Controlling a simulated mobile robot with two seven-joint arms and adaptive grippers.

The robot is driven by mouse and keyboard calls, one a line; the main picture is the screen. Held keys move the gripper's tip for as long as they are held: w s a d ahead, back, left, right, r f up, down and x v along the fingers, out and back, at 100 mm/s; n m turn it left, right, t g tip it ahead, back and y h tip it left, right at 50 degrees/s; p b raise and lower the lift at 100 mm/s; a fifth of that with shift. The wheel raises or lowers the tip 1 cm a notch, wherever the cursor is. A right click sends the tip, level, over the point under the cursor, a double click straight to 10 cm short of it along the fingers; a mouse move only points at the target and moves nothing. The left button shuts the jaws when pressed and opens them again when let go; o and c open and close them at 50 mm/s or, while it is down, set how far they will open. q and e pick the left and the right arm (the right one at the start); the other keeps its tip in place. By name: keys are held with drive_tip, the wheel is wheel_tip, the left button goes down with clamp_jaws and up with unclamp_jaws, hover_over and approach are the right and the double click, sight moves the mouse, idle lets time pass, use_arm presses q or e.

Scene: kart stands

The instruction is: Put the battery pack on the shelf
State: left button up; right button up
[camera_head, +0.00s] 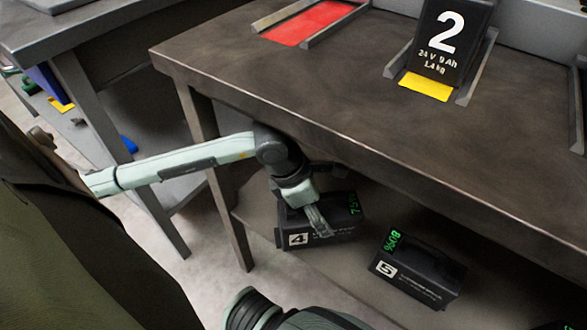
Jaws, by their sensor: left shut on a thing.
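A dark battery pack marked 4 (347,222), with a green readout of about 75%, is below the bench top at the lower shelf (345,268). My left gripper (320,222) reaches in under the bench edge and is shut on this pack, its fingers over the near side. Whether the pack rests on the shelf or hangs just above it is hard to tell. A second pack marked 5 (418,270), with a green readout, lies tilted in the picture on the same shelf to the right, apart from pack 4. My right gripper is out of view.
The dark bench top (330,100) overhangs the shelf. On it, a pack marked 2 (447,40) stands between rails by a yellow patch (426,86). A red bay (307,23) between rails is empty. Another grey table (100,40) stands at the left.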

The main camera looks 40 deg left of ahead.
sight(347, 214)
use_arm(q)
drive_tip(key=w+d, duration=0.4)
drive_tip(key=shift+w+d+r, duration=0.15)
drive_tip(key=shift+w, duration=0.05)
drive_tip(key=shift+f, duration=1.75)
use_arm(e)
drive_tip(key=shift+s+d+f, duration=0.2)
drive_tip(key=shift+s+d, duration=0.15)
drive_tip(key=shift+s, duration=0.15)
use_arm(q)
drive_tip(key=o, duration=1.9)
drive_tip(key=shift+s+f, duration=0.1)
drive_tip(key=shift+f, duration=0.05)
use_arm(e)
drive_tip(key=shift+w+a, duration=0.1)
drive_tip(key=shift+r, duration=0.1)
